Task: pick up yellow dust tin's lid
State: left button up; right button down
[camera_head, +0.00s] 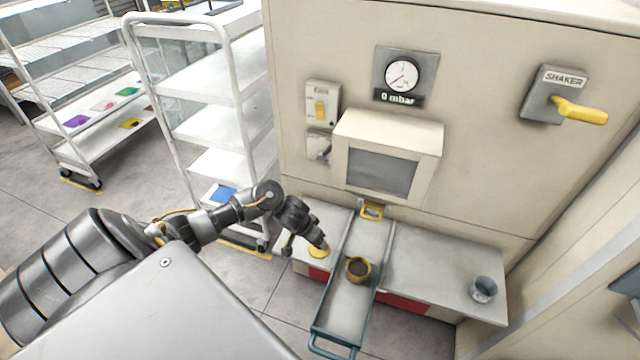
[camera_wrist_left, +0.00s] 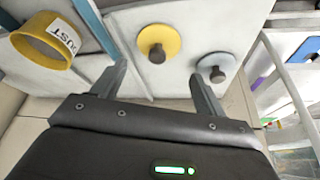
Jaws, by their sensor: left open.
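The yellow lid (camera_head: 317,253) lies flat on the bench left of the sliding tray, partly hidden by my left gripper (camera_head: 305,247) in the head view. In the left wrist view the yellow lid (camera_wrist_left: 168,36) has a dark round knob at its middle. My left gripper (camera_wrist_left: 158,69) is open and empty, its fingers spread to either side of the knob's line but apart from it. The yellow dust tin (camera_head: 352,275) stands open on the tray with dark contents; its DUST label shows in the left wrist view (camera_wrist_left: 62,38). My right gripper is not in view.
A blue-grey lid (camera_wrist_left: 222,61) with a knob lies beside the yellow lid, near my gripper's other finger. The blue-railed tray (camera_head: 345,305) runs out from the machine. A grey tin (camera_head: 483,289) stands on the right bench. A white trolley (camera_head: 190,80) stands at left.

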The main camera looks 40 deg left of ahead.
aim_at(318, 253)
pick_arm(q)
jog(key=shift+w+f, duration=0.35)
jog(key=shift+f, duration=0.3)
jog(key=shift+d+b+x, duration=0.2)
jog(key=shift+b+x, duration=0.4)
jog(key=shift+x, duration=2)
jog(key=shift+s, duration=0.1)
jog(key=c, duration=0.7)
